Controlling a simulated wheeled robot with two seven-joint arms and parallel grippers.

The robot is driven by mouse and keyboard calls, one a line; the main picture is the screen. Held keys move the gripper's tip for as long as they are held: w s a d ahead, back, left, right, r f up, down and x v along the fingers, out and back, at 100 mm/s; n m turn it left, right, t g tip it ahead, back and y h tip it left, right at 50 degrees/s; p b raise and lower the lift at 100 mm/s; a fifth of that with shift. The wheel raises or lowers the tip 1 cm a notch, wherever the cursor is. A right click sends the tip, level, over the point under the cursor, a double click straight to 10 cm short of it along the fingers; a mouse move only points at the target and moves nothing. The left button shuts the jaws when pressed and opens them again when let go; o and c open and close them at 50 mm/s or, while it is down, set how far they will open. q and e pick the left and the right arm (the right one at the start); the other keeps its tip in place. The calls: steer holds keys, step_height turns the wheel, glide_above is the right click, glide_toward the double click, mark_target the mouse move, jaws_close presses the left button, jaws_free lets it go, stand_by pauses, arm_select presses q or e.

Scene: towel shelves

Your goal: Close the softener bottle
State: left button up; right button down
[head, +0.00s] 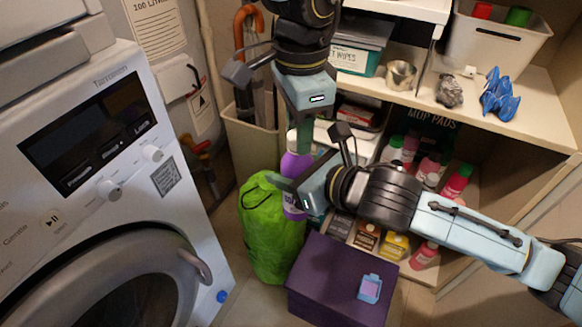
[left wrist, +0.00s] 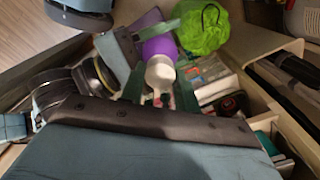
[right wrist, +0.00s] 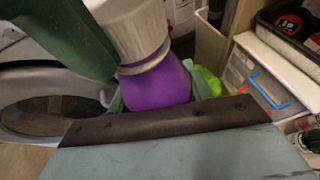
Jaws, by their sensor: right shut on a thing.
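The purple softener bottle (head: 292,166) is held upright above the purple box, in front of the shelves. Its pale cap (head: 291,139) sits over the neck; I cannot tell how tightly. My right gripper (head: 291,192) is shut around the bottle's body from the right. My left gripper (head: 304,140) points down from above at the cap. In the left wrist view its green fingers stand apart on either side of the white cap (left wrist: 160,72), with small gaps showing. The right wrist view shows the cap (right wrist: 130,30) on the purple bottle (right wrist: 155,85), with a green finger beside it.
A green bag (head: 262,228) stands just left of the bottle. The purple box (head: 325,280) with a small blue item (head: 370,288) is below. The washing machine (head: 100,150) fills the left. Shelves (head: 530,125) with bottles and bins are behind on the right.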

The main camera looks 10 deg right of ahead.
arm_select(q)
steer(key=c, duration=0.4)
steer(key=m, duration=0.4)
steer(key=shift+m, duration=0.3)
steer(key=shift+c, duration=0.2)
steer(key=m, duration=0.9)
steer(key=shift+f, duration=0.1)
steer(key=m, duration=0.6)
steer(key=o, duration=1.1)
